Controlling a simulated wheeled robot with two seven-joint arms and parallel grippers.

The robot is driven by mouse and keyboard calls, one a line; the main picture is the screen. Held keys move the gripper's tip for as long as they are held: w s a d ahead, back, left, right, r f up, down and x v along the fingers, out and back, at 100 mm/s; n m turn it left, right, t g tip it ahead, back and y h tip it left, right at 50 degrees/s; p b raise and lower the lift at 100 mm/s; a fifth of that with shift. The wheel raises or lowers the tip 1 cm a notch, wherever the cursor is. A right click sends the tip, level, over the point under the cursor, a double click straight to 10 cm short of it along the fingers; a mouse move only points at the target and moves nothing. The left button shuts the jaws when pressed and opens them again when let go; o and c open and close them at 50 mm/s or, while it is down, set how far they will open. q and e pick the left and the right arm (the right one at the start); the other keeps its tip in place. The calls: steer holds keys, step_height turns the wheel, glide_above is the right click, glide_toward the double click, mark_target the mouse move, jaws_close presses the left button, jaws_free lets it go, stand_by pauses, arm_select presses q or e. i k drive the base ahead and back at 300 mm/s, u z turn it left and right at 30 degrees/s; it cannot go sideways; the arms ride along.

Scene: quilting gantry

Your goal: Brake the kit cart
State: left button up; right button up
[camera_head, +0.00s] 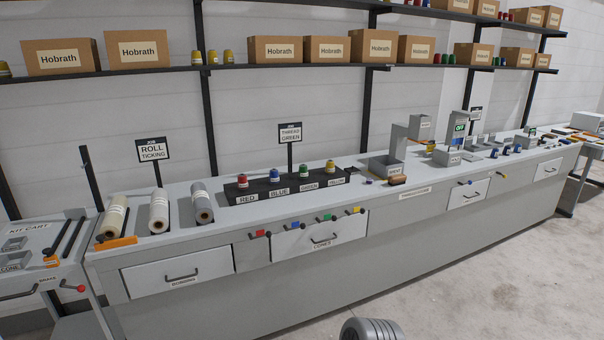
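The kit cart (12,228) stands at the far left, cut off by the left picture edge. Its grey top carries small trays, a label reading KIT CART, dark rods and an orange item. On its front is a BRAKE label (47,280). Near it, a brake lever with a red knob (80,288) sticks out toward the right. I cannot tell from this view whether the lever is set or released. The cart's wheels are not visible.
A long grey workbench (300,275) runs beside the cart to the right, with drawers and coloured levers in front. On it are fabric rolls (158,211), a cone rack (290,190) and machines. Shelves with Hobrath boxes (62,56) hang behind. The floor (500,290) at lower right is clear.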

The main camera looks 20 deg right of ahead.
mark_target(81, 288)
steer(key=u, duration=1.05)
steer(key=i, duration=2.25)
steer(key=z, duration=0.9)
steer(key=i, duration=0.7)
steer(key=z, duration=0.1)
